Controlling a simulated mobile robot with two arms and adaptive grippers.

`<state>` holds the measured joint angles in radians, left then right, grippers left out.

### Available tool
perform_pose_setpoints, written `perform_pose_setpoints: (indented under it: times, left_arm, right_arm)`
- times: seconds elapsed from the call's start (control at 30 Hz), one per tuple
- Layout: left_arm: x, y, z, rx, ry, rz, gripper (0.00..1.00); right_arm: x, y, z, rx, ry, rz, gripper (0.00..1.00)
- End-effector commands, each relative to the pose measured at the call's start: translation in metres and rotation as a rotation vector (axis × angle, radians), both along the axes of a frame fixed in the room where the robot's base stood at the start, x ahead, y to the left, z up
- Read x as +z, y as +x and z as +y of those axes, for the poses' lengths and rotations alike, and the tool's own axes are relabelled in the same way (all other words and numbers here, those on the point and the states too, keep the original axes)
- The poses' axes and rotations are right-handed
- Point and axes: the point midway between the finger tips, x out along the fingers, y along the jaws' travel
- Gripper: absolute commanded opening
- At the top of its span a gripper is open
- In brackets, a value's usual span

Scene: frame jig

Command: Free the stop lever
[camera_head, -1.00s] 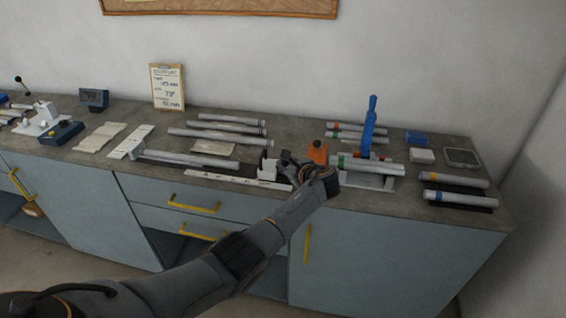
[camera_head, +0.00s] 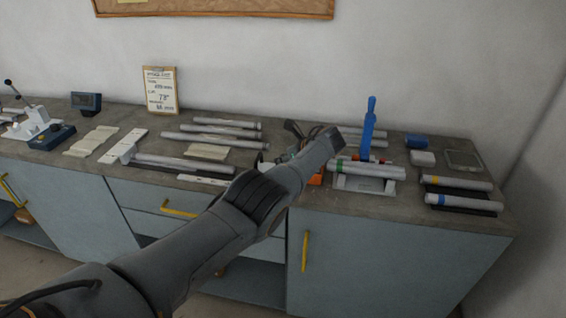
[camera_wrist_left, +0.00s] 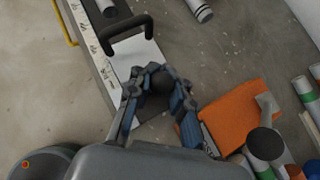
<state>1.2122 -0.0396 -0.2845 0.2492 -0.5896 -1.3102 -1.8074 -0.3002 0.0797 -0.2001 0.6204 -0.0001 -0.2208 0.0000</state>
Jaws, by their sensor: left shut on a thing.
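My left gripper (camera_wrist_left: 162,76) is shut on a dark round knob (camera_wrist_left: 161,84), seen in the left wrist view. The knob looks like the end of the stop lever; its shaft is hidden. It sits over a pale flat plate with a black bow handle (camera_wrist_left: 127,27). An orange block (camera_wrist_left: 232,115) lies just right of the fingers, with a separate black ball knob (camera_wrist_left: 265,143) on a short grey arm. In the head view my left forearm covers most of the stop and part of the orange block (camera_head: 316,179). My right gripper is not in view.
Marked tubes lie in a cradle (camera_head: 365,185) right of the gripper, beside an upright blue handle (camera_head: 369,130). Several grey tubes (camera_head: 215,138) lie at the back. A scale strip (camera_wrist_left: 88,45) runs beside the stop.

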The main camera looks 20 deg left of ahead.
Motion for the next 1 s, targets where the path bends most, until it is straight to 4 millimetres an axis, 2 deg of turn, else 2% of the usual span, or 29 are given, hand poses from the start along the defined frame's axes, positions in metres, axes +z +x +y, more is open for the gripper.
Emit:
perform_pose_setpoints:
  times: [0.33,0.37,0.4,0.43,0.8,1.0]
  left_arm:
    - [0.0019,0.0013,-0.0008,-0.002,-0.002,-0.004,0.00]
    - [0.0019,0.0013,-0.0008,-0.002,-0.002,-0.004,0.23]
    - [0.0018,0.0013,-0.0009,-0.002,-0.002,-0.004,0.32]
    - [0.0017,0.0012,-0.0008,-0.002,-0.002,-0.004,0.33]
    - [0.0016,0.0002,-0.0014,0.000,-0.001,-0.001,0.33]
    - [0.0089,-0.0017,-0.0095,-0.001,-0.001,-0.004,0.33]
  right_arm:
    - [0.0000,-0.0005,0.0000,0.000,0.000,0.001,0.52]
    - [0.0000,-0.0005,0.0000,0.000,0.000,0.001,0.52]
    - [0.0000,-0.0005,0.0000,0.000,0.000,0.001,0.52]
    - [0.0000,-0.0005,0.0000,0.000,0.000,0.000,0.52]
    - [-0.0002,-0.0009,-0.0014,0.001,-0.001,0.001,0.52]
    - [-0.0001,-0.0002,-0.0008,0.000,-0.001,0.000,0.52]
